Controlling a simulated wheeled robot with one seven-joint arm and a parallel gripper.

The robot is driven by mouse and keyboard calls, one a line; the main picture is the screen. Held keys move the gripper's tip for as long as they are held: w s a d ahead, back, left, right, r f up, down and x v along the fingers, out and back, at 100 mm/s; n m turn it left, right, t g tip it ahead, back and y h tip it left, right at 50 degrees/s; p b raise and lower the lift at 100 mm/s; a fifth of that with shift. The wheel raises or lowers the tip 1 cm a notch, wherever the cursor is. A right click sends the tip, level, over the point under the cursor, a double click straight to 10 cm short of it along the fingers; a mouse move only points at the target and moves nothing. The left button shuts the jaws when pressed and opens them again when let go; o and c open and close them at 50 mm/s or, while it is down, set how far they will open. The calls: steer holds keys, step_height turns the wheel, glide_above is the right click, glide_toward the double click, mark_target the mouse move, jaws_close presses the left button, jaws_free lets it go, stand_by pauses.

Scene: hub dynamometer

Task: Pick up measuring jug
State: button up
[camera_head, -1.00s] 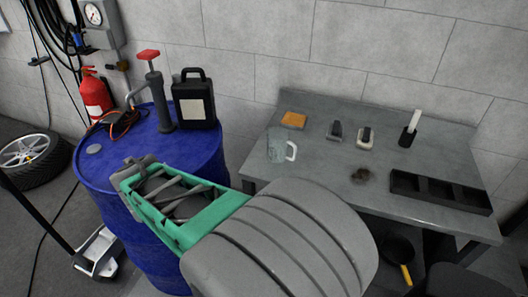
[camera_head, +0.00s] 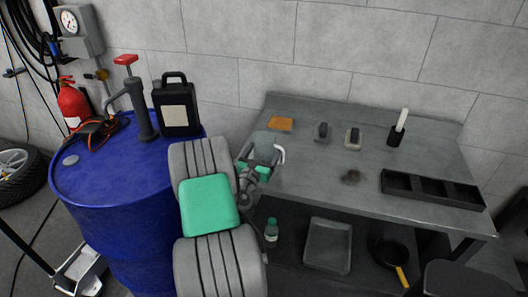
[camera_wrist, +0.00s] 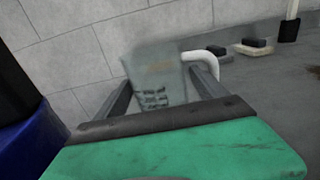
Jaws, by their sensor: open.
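The clear measuring jug (camera_head: 264,146) stands near the left end of the grey metal workbench, its white handle to the right. My gripper (camera_head: 262,162) is at the jug, and partly hides it in the head view. In the wrist view the jug (camera_wrist: 157,75) shows between the two open dark fingers of my gripper (camera_wrist: 160,92), with dark markings on its side and its white handle at the right. I cannot tell whether either finger touches it.
The blue drum (camera_head: 120,170) with a black canister (camera_head: 175,108) and a hand pump stands left of the workbench (camera_head: 300,165). An orange cloth (camera_head: 281,123), small blocks and a black compartment tray (camera_head: 430,189) lie on the bench. The wall is behind.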

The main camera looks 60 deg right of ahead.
steer(key=shift+w+d+f, duration=0.1)
steer(key=shift+d, duration=0.2)
steer(key=shift+c, duration=0.2)
steer(key=shift+w+d+f, duration=0.15)
steer(key=shift+d+f, duration=0.05)
steer(key=c, duration=1.1)
steer(key=shift+r, duration=0.1)
steer(key=shift+c, duration=0.2)
